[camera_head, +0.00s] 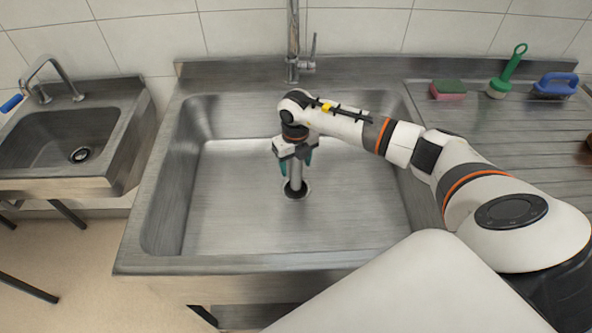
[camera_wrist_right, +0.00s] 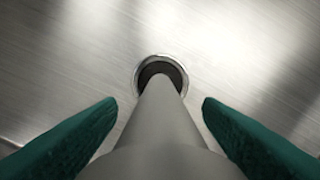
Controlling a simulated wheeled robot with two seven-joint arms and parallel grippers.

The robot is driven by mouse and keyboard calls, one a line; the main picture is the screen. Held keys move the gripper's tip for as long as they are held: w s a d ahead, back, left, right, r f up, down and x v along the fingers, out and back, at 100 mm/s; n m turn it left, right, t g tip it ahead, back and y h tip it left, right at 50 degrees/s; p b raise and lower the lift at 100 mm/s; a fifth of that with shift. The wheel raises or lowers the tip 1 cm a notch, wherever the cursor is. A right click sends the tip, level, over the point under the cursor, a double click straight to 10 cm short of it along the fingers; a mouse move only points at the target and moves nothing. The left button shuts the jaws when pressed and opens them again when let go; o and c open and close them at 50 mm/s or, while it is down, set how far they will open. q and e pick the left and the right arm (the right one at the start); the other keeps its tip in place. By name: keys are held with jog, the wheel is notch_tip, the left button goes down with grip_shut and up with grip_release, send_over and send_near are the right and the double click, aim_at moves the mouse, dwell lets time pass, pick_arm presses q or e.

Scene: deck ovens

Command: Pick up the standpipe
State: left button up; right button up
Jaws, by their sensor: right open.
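The standpipe (camera_head: 297,178) is a grey tube standing upright in the drain hole of the large sink. In the right wrist view the standpipe (camera_wrist_right: 160,125) runs from the bottom edge up to the drain ring (camera_wrist_right: 160,64). My right gripper (camera_head: 297,163) is over the sink, pointing down around the upper part of the pipe. Its two green fingers (camera_wrist_right: 160,112) are open, one on each side of the pipe, with a visible gap on both sides. The top of the pipe is hidden by the gripper in the head view. My left gripper is not in view.
The large steel sink (camera_head: 240,220) is otherwise empty. A tap (camera_head: 293,50) rises behind it. A small sink (camera_head: 60,140) is at left.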

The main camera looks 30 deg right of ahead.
jog(key=shift+f, duration=0.1)
jog(key=shift+c, duration=0.3)
grip_shut()
